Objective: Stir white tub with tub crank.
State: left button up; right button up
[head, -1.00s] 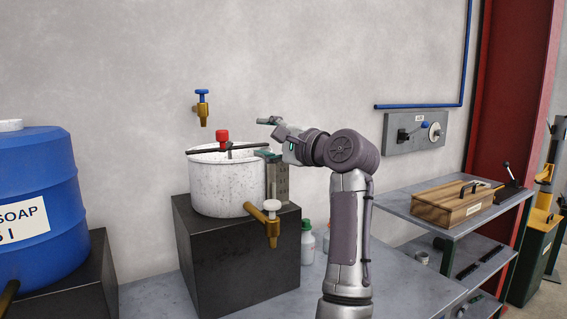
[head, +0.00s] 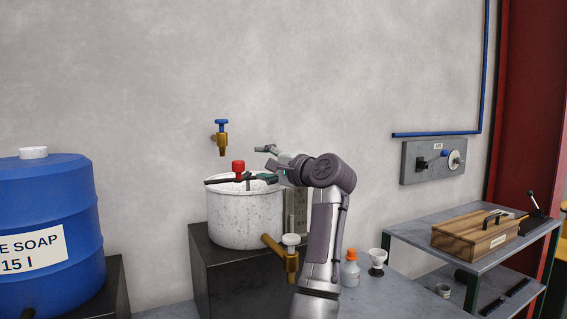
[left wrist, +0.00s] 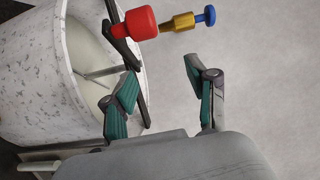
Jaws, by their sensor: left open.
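The white speckled tub (head: 243,220) stands on a dark block. The tub crank is a dark bar (head: 222,181) across the tub's top with a red knob (head: 238,167) standing up from it. My left gripper (head: 263,164) is open and empty just right of the red knob, over the tub's right side. In the left wrist view the open fingers (left wrist: 162,72) are apart, with the red knob (left wrist: 139,22) beyond the tips, near the left finger. A thin rod shows inside the tub. My right gripper is not in view.
A blue-handled tap (head: 221,135) is on the wall behind the tub. A brass tap (head: 282,255) sticks out from the tub's front. A blue soap barrel (head: 45,225) stands left. A small bottle (head: 350,272) stands right of the block, and a wooden box (head: 480,235) sits on the shelf.

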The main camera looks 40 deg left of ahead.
pick_arm(q)
jog(key=w+d+b, duration=0.1)
jog(key=d+b, duration=0.2)
jog(key=d, duration=0.9)
jog(key=s+m+t+b, duration=0.1)
jog(key=s+b, duration=0.1)
jog(key=s, duration=0.6)
jog(key=shift+r+t+h, duration=0.15)
jog(key=shift+t+h, duration=0.15)
jog(key=shift+t, duration=0.1)
jog(key=shift+c, duration=0.4)
